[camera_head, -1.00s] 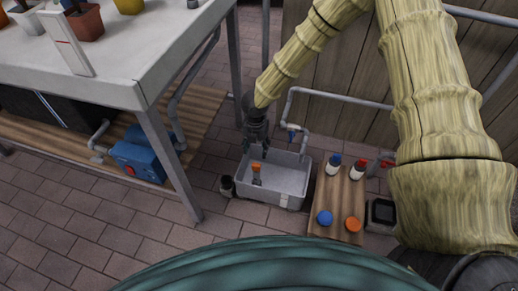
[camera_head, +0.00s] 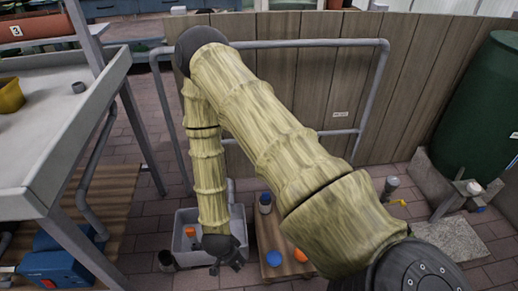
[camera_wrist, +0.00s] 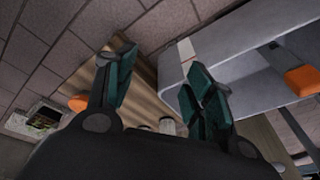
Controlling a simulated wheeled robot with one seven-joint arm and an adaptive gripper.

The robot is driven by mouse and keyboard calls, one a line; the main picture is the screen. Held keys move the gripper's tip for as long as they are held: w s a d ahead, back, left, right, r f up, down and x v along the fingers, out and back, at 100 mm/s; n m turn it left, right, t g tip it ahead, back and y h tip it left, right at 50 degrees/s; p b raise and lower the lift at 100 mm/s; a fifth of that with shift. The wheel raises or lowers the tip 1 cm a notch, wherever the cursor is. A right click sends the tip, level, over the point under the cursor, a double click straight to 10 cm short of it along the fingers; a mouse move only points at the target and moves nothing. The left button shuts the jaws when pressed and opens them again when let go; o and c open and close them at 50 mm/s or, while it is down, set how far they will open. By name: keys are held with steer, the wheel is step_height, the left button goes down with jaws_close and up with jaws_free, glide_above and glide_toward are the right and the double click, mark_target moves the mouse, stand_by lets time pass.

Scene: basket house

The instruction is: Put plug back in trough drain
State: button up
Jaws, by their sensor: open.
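The grey trough (camera_head: 195,260) sits on the brick floor, partly covered by my arm. An orange-topped piece (camera_head: 190,232) stands inside it at the left; I cannot tell if this is the plug. My gripper (camera_head: 228,264) hangs over the trough's front right part, near the wooden board. In the wrist view my gripper (camera_wrist: 158,82) is open, with nothing between its green-padded fingers. The trough (camera_wrist: 240,50) is close to the right finger there, and an orange piece (camera_wrist: 300,78) shows at the far right.
A wooden board (camera_head: 262,232) right of the trough holds a blue ball (camera_head: 274,258), an orange ball (camera_head: 300,255) and a blue-capped bottle (camera_head: 265,203). A table (camera_head: 60,165) and a blue pump (camera_head: 58,268) are at left.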

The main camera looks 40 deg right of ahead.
steer(key=s+a+n+g+y, duration=0.1)
steer(key=s+n+y, duration=0.1)
steer(key=s+n, duration=1.4)
steer(key=shift+a+r+n+y, duration=0.15)
steer(key=shift+a+n+y, duration=0.15)
steer(key=shift+a, duration=0.05)
steer(key=shift+r, duration=0.1)
